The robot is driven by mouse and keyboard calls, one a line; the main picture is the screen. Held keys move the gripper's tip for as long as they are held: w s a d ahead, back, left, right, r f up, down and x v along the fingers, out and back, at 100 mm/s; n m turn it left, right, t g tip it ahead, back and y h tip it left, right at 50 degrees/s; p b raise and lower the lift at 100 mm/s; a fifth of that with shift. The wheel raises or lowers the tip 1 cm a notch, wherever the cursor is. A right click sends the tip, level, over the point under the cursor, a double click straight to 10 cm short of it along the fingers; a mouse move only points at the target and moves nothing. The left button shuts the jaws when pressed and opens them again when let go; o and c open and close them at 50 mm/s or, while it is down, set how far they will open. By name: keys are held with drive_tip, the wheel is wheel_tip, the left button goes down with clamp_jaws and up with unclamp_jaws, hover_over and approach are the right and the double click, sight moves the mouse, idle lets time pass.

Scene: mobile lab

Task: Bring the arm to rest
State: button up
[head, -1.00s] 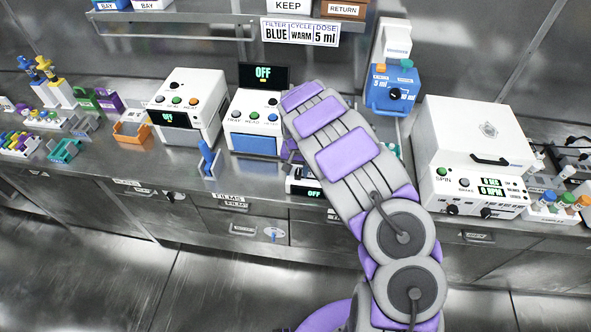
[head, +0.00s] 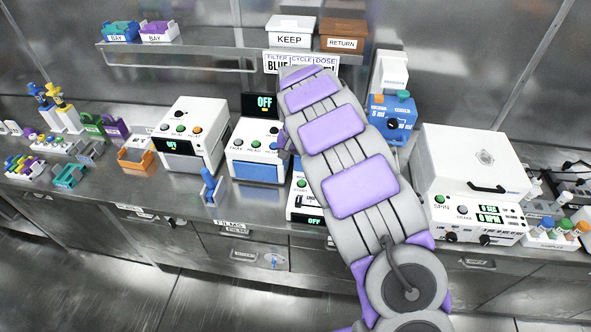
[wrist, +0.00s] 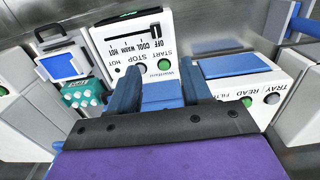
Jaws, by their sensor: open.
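My arm (head: 360,187), grey with purple pads, reaches up through the middle of the head view, over the bench. Its gripper end is hidden there behind the arm. In the wrist view my gripper (wrist: 160,82) shows two blue fingers standing apart. A blue surface (wrist: 162,93) shows between them; I cannot tell whether it touches them. Beyond the fingers is a white panel (wrist: 130,43) with an OFF, COOL, WARM, HOT scale and STOP and START buttons, seen upside down.
A white box with a blue front (head: 256,168) stands left of the arm, a large white SPIN machine (head: 470,180) right. A blue device (head: 392,117) stands behind. KEEP (head: 290,38) and RETURN (head: 342,40) bins sit on the shelf. The wrist view shows a teal rack (wrist: 82,95). Foreground floor is open.

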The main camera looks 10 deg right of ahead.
drive_tip(key=shift+r, duration=0.2)
idle(0.4)
drive_tip(key=s+d+r, duration=0.3)
drive_tip(key=s+r, duration=0.2)
drive_tip(key=s, duration=0.4)
drive_tip(key=s+d+r, duration=0.3)
drive_tip(key=s+r, duration=0.3)
drive_tip(key=s, duration=0.3)
drive_tip(key=s+a+n+g, duration=0.1)
drive_tip(key=s, duration=1.2)
drive_tip(key=s+a+n, duration=0.1)
drive_tip(key=s+n, duration=0.1)
drive_tip(key=s, duration=1.1)
drive_tip(key=shift+a+f+n+g, duration=0.25)
drive_tip(key=shift+f+n+g, duration=0.05)
drive_tip(key=shift+f+g, duration=0.1)
